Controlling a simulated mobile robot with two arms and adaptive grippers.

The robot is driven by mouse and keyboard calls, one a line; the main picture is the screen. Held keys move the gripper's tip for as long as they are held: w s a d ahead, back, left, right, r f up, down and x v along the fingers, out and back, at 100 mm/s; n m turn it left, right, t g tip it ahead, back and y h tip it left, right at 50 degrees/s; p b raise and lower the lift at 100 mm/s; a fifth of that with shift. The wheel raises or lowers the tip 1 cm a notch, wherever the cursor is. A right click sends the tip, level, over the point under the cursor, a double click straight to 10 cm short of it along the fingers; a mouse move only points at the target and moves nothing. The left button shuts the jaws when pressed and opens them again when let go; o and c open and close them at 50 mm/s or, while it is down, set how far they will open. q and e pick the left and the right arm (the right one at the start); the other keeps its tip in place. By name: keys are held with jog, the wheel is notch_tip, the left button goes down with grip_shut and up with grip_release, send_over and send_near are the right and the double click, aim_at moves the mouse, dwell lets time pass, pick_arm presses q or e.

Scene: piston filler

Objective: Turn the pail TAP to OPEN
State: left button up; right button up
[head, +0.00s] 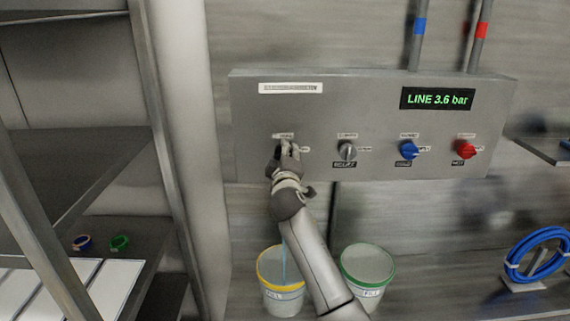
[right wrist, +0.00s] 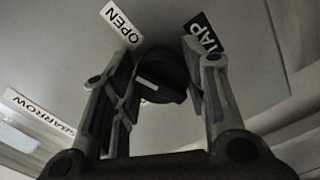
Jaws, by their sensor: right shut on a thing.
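The pail tap is a dark knob (right wrist: 160,78) on the grey wall panel, seen in the right wrist view; in the head view my gripper hides it. The OPEN label (right wrist: 121,25) is up and left of the knob, and the TAP label (right wrist: 204,34) is up and right. A white mark shows on the knob, but I cannot tell its exact setting. My right gripper (head: 286,150) is at the far left control of the panel (head: 375,105), its fingers on both sides of the knob and shut on it. My left gripper is not in view.
A shelf rack (head: 165,130) stands left.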

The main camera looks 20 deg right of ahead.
jog(key=shift+f+m+b, duration=0.15)
jog(key=shift+m+b, duration=0.35)
jog(key=shift+m, duration=0.45)
jog(key=shift+f+m+b, duration=0.1)
jog(key=shift+m+b, duration=0.4)
jog(key=shift+m, duration=0.45)
jog(key=o, duration=1)
jog(key=shift+r, duration=0.1)
jog(key=shift+o, duration=0.2)
jog(key=shift+a, duration=0.1)
jog(key=v, duration=1.2)
